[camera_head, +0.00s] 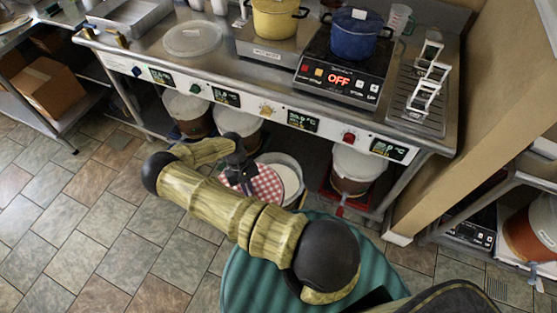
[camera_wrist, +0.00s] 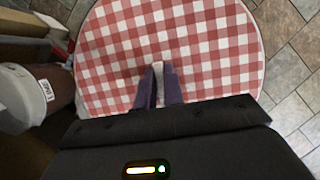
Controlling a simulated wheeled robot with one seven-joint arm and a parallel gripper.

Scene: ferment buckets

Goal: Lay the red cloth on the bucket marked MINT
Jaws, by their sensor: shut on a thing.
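The red and white checked cloth (camera_wrist: 200,45) is a flat round in the wrist view, and it also shows in the head view (camera_head: 266,186). My gripper (camera_wrist: 158,72) is shut on it near its middle; in the head view, my gripper (camera_head: 240,178) is above the cloth. A pale open-topped bucket (camera_head: 290,178) is just right of the cloth and partly hidden by it. I cannot tell whether they touch. A lidded bucket (camera_wrist: 22,95) with a small label is left in the wrist view; I cannot read the label surely. No MINT marking is legible.
Under the steel counter (camera_head: 230,60) stand more buckets: one at left (camera_head: 187,108), one beside it (camera_head: 237,122), and one at right (camera_head: 357,163) on a red base. The counter's front edge overhangs them. Tiled floor (camera_head: 70,225) is free at left.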

